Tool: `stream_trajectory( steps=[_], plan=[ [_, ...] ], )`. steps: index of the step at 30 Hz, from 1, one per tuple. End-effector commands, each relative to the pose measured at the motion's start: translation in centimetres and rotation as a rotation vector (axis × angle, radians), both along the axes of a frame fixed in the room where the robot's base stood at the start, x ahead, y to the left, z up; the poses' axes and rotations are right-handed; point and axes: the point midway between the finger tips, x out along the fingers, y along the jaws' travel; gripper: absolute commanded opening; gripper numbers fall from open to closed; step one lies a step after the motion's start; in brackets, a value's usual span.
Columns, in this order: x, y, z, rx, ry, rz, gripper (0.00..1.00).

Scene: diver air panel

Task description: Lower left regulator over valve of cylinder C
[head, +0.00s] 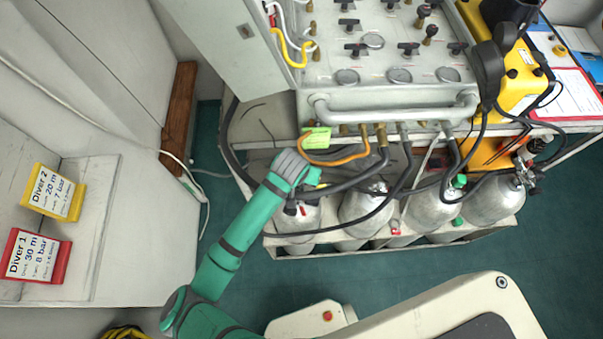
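Several silver gas cylinders stand in a rack below the air panel: a leftmost one (298,223), a second (366,207), a third (437,210) and a rightmost one (497,202). I cannot read which is cylinder C. A dark fitting (291,208) at the end of a thick dark hose lies at the top of the leftmost cylinder; it may be the left regulator. My gripper (312,180) is just above and beside it, under the panel's front edge. Its fingers are mostly hidden by my grey wrist and the hoses, so its grasp cannot be told.
The air panel (385,60) with knobs, gauges and a front rail (395,108) overhangs the cylinders. Dark hoses and an orange hose (335,161) cross above them. A low rack edge (400,240) fronts the cylinders.

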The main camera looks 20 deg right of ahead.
Motion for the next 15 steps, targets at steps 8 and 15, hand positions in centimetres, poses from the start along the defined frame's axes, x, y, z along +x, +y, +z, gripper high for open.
stream_trajectory(
  steps=[8, 15],
  plan=[
    [0.02, 0.00, -0.31, -0.001, -0.001, 0.000, 0.00],
    [0.01, -0.05, -0.58, -0.001, -0.002, 0.000, 0.00]
  ],
)
